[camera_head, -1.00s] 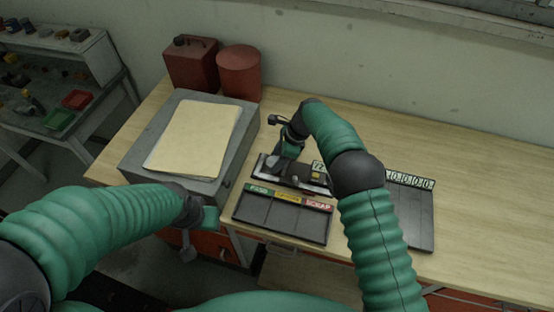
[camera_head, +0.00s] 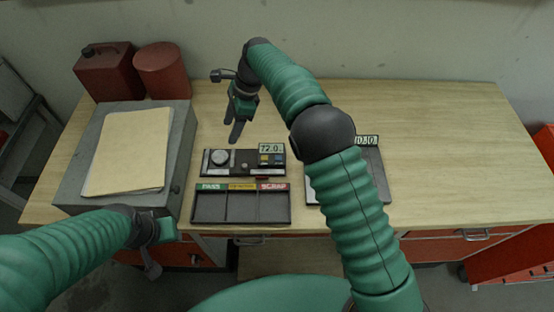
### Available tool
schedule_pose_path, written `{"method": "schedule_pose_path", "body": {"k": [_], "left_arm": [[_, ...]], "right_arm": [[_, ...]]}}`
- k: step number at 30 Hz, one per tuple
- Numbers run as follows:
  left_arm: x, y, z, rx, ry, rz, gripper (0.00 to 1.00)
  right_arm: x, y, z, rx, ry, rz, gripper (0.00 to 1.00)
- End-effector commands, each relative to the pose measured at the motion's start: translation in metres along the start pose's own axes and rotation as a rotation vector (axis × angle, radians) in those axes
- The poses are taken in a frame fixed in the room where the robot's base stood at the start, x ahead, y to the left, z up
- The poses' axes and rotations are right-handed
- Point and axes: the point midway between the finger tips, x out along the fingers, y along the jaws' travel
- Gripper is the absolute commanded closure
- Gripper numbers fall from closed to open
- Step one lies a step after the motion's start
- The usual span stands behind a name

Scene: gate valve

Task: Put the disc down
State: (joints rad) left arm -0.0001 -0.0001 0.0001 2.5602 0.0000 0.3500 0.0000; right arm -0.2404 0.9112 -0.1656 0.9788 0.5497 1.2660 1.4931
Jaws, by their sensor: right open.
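A round silver disc (camera_head: 221,157) lies on the left part of a dark measuring device (camera_head: 240,168), whose display reads about 72.0. I cannot tell whether it is loose or part of the device. My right gripper (camera_head: 236,134) is open, with two dark fingers pointing down just behind the device and nothing visible between them. In front of the device is a black tray (camera_head: 240,222) with three compartments, labelled PASS, a yellow label too small to read, and SCRAP; they look empty. My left gripper (camera_head: 152,250) hangs by the table's front left edge; its jaws are unclear.
A grey box (camera_head: 182,150) with a paper folder (camera_head: 128,150) stands at left. A red can (camera_head: 108,72) and a red cylinder (camera_head: 162,72) stand behind it. The table's right side is clear.

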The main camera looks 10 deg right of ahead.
Motion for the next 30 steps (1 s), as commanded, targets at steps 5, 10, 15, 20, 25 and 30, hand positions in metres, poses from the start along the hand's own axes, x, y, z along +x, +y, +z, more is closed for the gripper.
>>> {"method": "schedule_pose_path", "body": {"k": [5, 10, 15, 20, 25, 30], "left_arm": [[0.0, 0.0, 0.0, 0.0, 0.0, 0.0, 0.64], [0.0, 0.0, 0.0, 0.0, 0.0, 0.0, 0.64], [0.0, 0.0, 0.0, 0.0, 0.0, 0.0, 0.64], [0.0, 0.0, 0.0, 0.0, 0.0, 0.0, 0.64], [0.0, 0.0, 0.0, 0.0, 0.0, 0.0, 0.64], [0.0, 0.0, 0.0, 0.0, 0.0, 0.0, 0.64]], "right_arm": [[-0.017, 0.019, -0.035, -0.145, 0.063, -0.042, 0.43], [-0.038, 0.092, -0.102, -0.579, 0.237, -0.06, 0.43], [-0.039, 0.195, -0.151, -1.104, 0.403, 0.02, 0.43], [-0.031, 0.261, -0.171, -1.451, 0.484, 0.1, 0.43], [-0.027, 0.278, -0.175, -1.547, 0.501, 0.126, 0.43], [-0.027, 0.278, -0.175, -1.543, 0.499, 0.126, 0.43]]}}
